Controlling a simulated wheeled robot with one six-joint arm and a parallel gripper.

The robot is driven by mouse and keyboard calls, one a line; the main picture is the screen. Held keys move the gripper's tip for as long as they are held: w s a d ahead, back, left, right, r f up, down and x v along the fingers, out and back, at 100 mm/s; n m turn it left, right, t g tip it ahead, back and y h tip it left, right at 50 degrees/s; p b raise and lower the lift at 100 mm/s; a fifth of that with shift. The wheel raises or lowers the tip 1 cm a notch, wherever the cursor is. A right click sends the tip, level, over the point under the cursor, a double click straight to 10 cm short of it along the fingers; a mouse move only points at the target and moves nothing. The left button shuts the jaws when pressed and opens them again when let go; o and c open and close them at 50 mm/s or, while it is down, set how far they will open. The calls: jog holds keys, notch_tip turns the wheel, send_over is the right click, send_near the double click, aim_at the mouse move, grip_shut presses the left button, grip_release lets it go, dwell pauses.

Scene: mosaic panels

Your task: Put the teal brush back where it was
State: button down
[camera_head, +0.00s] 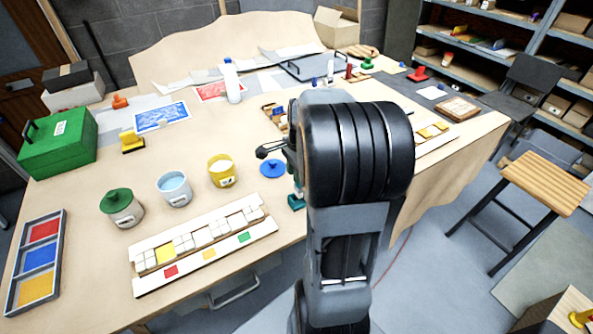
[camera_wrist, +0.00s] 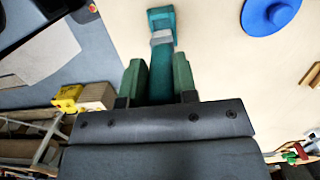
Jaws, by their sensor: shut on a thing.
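The teal brush (camera_wrist: 158,68) lies between the two green fingers of my gripper (camera_wrist: 157,80) in the wrist view. My gripper is shut on it. A grey band crosses the brush beyond the fingers, and its teal far end points to the top of that view, over the tan table (camera_wrist: 100,22). In the head view my arm hides most of the gripper. Only a small teal part (camera_head: 296,202) shows beside the arm, near the table's right-front edge. I cannot tell whether the brush touches the table.
A blue round lid (camera_head: 272,169) lies close by on the table. A yellow pot (camera_head: 222,178), a pale blue pot (camera_head: 174,197) and a green-lidded pot (camera_head: 121,214) stand left. A tile panel (camera_head: 150,283) lies in front. A wooden stool (camera_head: 547,184) stands right.

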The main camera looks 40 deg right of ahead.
jog(key=shift+f, duration=0.1)
jog(key=shift+f+b, duration=0.3)
jog(key=shift+f, duration=0.1)
jog(key=c, duration=0.9)
grip_release()
jog(key=shift+r, duration=0.15)
jog(key=r, duration=0.7)
jog(key=d+r, duration=0.1)
jog(key=r, duration=0.3)
jog(key=shift+d+r+p, duration=0.1)
jog(key=shift+r+p, duration=0.2)
jog(key=shift+s+r, duration=0.1)
jog(key=shift+r, duration=0.2)
jog(key=s+a+f+n+t, duration=0.2)
jog(key=s+a+n, duration=0.1)
jog(key=a+n, duration=0.6)
jog(key=s+a+f+n+t+h, duration=0.1)
jog(key=s+a+f+n+t, duration=0.1)
jog(key=a+n, duration=0.7)
jog(key=shift+s+a+f+n, duration=0.25)
jog(key=shift+s+f+n, duration=0.35)
jog(key=shift+s+n, duration=0.3)
